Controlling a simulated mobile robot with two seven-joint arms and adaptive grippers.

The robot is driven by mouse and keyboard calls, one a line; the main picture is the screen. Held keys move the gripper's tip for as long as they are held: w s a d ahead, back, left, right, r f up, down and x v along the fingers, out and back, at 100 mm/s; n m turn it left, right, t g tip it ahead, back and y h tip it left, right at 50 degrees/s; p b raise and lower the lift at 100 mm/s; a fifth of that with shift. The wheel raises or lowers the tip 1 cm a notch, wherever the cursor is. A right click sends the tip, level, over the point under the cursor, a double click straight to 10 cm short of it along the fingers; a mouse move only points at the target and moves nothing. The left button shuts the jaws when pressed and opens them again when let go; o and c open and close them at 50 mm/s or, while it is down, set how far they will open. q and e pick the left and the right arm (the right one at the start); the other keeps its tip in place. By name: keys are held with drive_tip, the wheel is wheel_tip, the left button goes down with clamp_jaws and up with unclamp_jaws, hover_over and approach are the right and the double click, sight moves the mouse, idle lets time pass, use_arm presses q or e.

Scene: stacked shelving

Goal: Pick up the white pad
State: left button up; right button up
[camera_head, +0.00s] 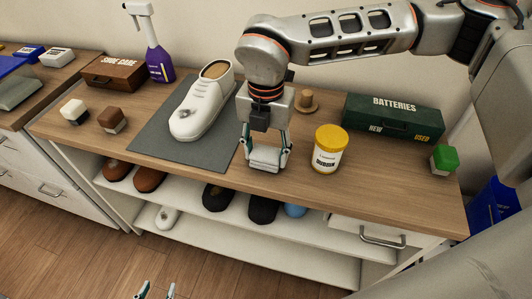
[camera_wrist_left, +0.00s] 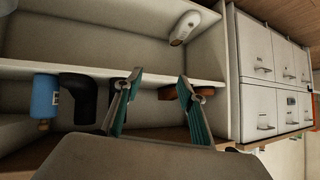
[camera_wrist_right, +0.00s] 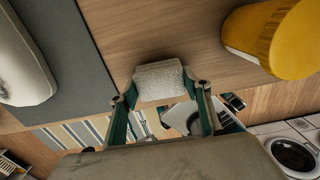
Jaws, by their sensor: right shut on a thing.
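The white pad (camera_wrist_right: 160,80) is a small, pale, rough-textured block between the fingertips of my right gripper (camera_wrist_right: 160,100) in the right wrist view. I cannot tell whether the pad touches the counter. My left gripper (camera_head: 157,291) is low at the bottom edge of the head view. In the left wrist view its fingers (camera_wrist_left: 158,82) are apart and empty, facing the shelves.
A white shoe (camera_head: 203,100) stands on a grey mat (camera_head: 150,135) left of my right gripper. A yellow-lidded tub (camera_head: 328,150) stands close to its right. A green batteries box (camera_head: 393,118) and a wooden knob (camera_head: 305,101) are behind.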

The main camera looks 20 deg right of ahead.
sight(266, 152)
wheel_tip(266, 152, up, 20)
drive_tip(key=p, duration=0.1)
drive_tip(key=shift+f+p, duration=0.25)
drive_tip(key=shift+p, duration=0.1)
drive_tip(key=shift+c, duration=0.4)
